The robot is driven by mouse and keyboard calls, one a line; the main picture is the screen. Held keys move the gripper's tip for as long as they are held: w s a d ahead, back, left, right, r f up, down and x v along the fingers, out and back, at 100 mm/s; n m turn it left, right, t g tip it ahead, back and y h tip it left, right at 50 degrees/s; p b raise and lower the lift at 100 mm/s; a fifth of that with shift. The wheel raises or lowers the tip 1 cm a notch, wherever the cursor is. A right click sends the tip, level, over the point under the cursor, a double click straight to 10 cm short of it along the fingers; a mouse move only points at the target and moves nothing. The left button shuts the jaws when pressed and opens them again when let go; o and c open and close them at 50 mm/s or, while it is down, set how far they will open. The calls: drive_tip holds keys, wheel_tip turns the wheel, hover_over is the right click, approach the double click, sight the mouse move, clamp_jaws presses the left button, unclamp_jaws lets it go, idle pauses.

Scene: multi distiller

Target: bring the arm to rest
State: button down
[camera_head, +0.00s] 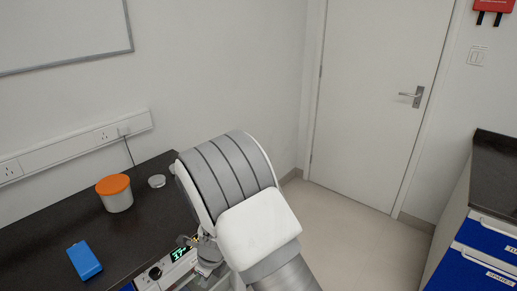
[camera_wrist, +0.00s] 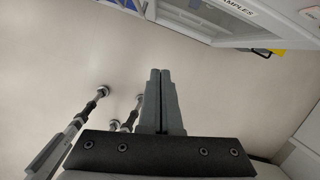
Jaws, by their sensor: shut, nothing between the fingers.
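My gripper (camera_wrist: 161,82) shows in the wrist view with its two grey fingers together and nothing between them. It is over the pale floor, clear of any object. In the head view my arm, with grey and white links, rises in the middle beside the dark bench (camera_head: 58,215) and hides part of it. My gripper is not visible in the head view.
On the bench stand a white tub with an orange lid (camera_head: 116,194), a blue box (camera_head: 85,261) and a device with a green display (camera_head: 178,254). A closed door (camera_head: 378,100) is behind. A counter with blue drawers (camera_head: 478,265) is at right. The floor (camera_head: 345,235) between is free.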

drive_tip(key=s+d+r+n+t, duration=0.1)
drive_tip(key=d+r+n, duration=0.35)
drive_tip(key=r, duration=0.35)
drive_tip(key=s+d+r+n+y, duration=0.1)
drive_tip(key=d+r+n, duration=0.3)
drive_tip(key=r, duration=0.5)
drive_tip(key=d+r+n+t, duration=0.1)
drive_tip(key=d+r+n, duration=0.2)
drive_tip(key=d+r, duration=0.4)
drive_tip(key=s+d+r+n+t+h, duration=0.1)
drive_tip(key=s+d+r+n, duration=0.3)
drive_tip(key=s+d, duration=0.3)
drive_tip(key=s+d+r+n+t+h, duration=0.1)
drive_tip(key=s+d+r+n+h, duration=0.1)
drive_tip(key=s+d+r+n, duration=0.3)
drive_tip(key=s+d+n, duration=0.1)
drive_tip(key=s+d, duration=0.2)
drive_tip(key=d, duration=0.1)
drive_tip(key=shift+s+d+r+n+t+h, duration=0.2)
drive_tip(key=shift+d+r+n+t+h, duration=0.05)
drive_tip(key=shift+r+n+t+h, duration=0.1)
